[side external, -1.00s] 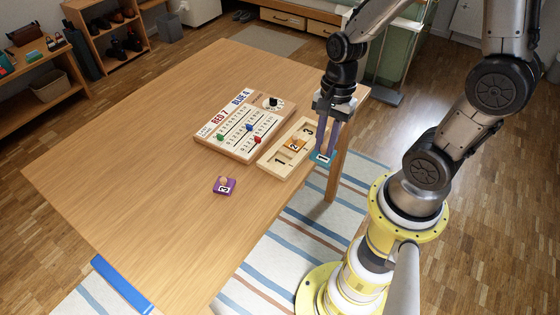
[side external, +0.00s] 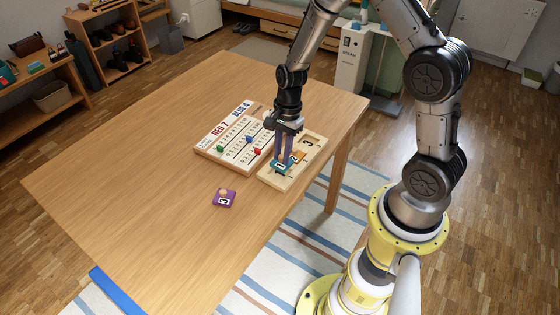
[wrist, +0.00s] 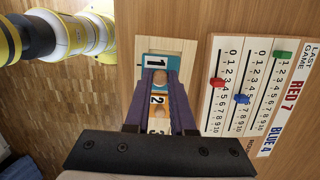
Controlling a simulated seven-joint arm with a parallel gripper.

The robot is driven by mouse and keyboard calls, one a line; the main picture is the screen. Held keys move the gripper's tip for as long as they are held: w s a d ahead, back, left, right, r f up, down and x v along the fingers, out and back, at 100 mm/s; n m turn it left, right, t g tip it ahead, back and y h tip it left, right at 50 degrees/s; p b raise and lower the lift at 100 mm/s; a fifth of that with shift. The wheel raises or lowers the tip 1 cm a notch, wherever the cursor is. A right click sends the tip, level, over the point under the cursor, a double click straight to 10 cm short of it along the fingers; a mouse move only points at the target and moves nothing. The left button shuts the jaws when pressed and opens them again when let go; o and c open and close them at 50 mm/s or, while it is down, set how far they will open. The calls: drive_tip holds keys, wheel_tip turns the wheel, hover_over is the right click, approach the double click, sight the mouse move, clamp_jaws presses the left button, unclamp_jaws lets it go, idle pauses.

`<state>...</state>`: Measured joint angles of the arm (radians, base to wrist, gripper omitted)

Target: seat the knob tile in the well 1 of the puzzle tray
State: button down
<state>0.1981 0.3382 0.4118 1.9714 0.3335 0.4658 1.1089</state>
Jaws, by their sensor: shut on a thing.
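The teal knob tile (side external: 279,167), marked 1, is held by its knob in my gripper (side external: 283,158). It also shows between the fingertips in the wrist view (wrist: 153,60). The puzzle tray (side external: 291,181) is pale wood and lies near the table's right edge. The tile is over the tray's well 1 end, covering that well; I cannot tell whether it hovers or touches. An orange tile (wrist: 158,99), marked 2, sits in the middle well, partly hidden by my fingers. The well marked 3 (side external: 308,144) is at the far end.
A purple knob tile (side external: 224,199), marked 3, lies alone on the table, left of the tray. The table (side external: 130,175) is clear on the left and front.

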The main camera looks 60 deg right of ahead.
drive_tip(key=shift+w+f, duration=0.3)
drive_tip(key=shift+f, duration=0.1)
drive_tip(key=shift+w+f, duration=0.1)
drive_tip(key=shift+f, duration=1.5)
drive_tip(key=shift+f, duration=0.1)
drive_tip(key=c, duration=0.8)
unclamp_jaws()
drive_tip(key=shift+o, duration=0.2)
wheel_tip(320, 180, up, 12)
drive_tip(key=d, duration=0.2)
wheel_tip(320, 180, up, 13)
drive_tip(key=n+t+h, duration=0.1)
drive_tip(key=n+t, duration=0.2)
drive_tip(key=n, duration=0.6)
hover_over(281, 155)
drive_tip(key=s+a, duration=0.2)
drive_tip(key=s, duration=0.5)
drive_tip(key=s+r+n+t, duration=0.1)
drive_tip(key=s+r+n, duration=0.1)
drive_tip(key=s+n, duration=0.2)
drive_tip(key=s+a+r+n+t, duration=0.1)
drive_tip(key=s+r+n, duration=0.1)
drive_tip(key=s+n, duration=0.3)
drive_tip(key=s, duration=0.2)
drive_tip(key=shift+s+a+r+t+h, duration=0.25)
drive_tip(key=shift+s+a+t+h, duration=0.05)
drive_tip(key=shift+s, duration=0.05)
